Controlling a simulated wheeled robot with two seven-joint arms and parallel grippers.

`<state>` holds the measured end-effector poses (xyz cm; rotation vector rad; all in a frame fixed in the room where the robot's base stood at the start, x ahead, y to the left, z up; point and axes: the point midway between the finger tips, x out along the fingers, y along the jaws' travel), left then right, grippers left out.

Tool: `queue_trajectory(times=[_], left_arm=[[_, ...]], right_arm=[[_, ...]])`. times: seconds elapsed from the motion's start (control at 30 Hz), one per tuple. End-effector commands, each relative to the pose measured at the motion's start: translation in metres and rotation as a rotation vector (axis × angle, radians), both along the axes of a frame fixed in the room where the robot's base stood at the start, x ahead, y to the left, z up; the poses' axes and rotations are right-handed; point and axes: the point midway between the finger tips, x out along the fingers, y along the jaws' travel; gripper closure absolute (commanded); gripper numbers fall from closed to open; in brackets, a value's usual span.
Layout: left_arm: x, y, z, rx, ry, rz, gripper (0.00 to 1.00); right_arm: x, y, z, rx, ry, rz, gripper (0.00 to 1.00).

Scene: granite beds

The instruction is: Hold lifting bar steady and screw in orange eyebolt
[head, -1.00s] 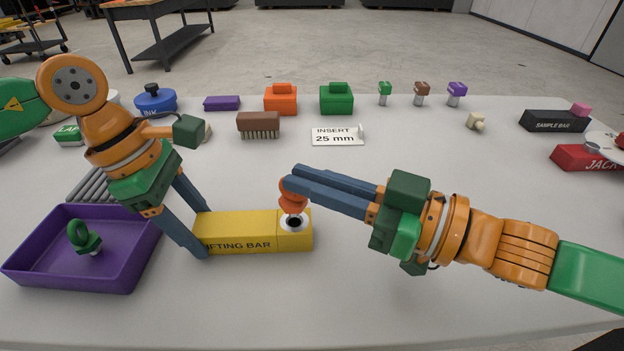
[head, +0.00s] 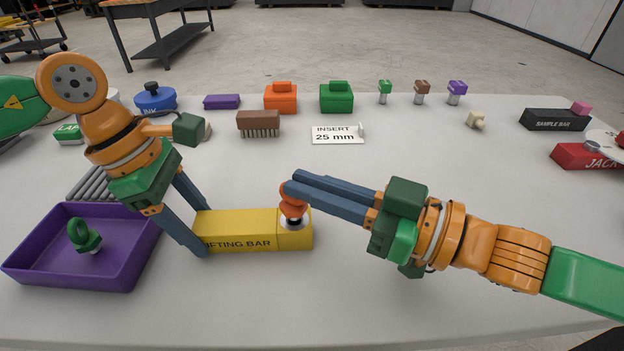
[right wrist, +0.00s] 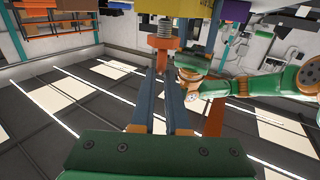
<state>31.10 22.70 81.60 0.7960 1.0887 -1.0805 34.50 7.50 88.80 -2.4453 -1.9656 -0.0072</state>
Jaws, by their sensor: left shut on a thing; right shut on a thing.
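The yellow lifting bar (head: 237,231) lies on the grey table, left of centre. My left gripper (head: 202,233) is shut on the bar, its blue fingers on either side near the left end. The orange eyebolt (head: 292,203) stands over the pale round hole at the bar's right end. My right gripper (head: 290,190) comes in from the right and is shut on the eyebolt's ring. The right wrist view shows the orange eyebolt (right wrist: 163,42) at the fingertips, with the yellow bar (right wrist: 172,8) beside it.
A purple tray (head: 135,262) with a green eyebolt (head: 83,236) stands at the left. An "INSERT 25 mm" sign (head: 337,135), a brown brush (head: 258,122) and several small items line the back. The table front is clear.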

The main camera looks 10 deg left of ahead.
Motion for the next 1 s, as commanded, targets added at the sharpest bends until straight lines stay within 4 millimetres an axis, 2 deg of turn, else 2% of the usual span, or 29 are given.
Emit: queue_trajectory(times=[0.47,1.0], left_arm=[[0.0,0.0,0.0,0.0,0.0,0.0,1.0],[0.0,0.0,0.0,0.0,-0.001,0.0,1.0]], right_arm=[[0.0,0.0,-0.011,0.0,0.001,0.0,1.0],[0.0,0.0,0.002,0.0,0.0,0.0,1.0]])
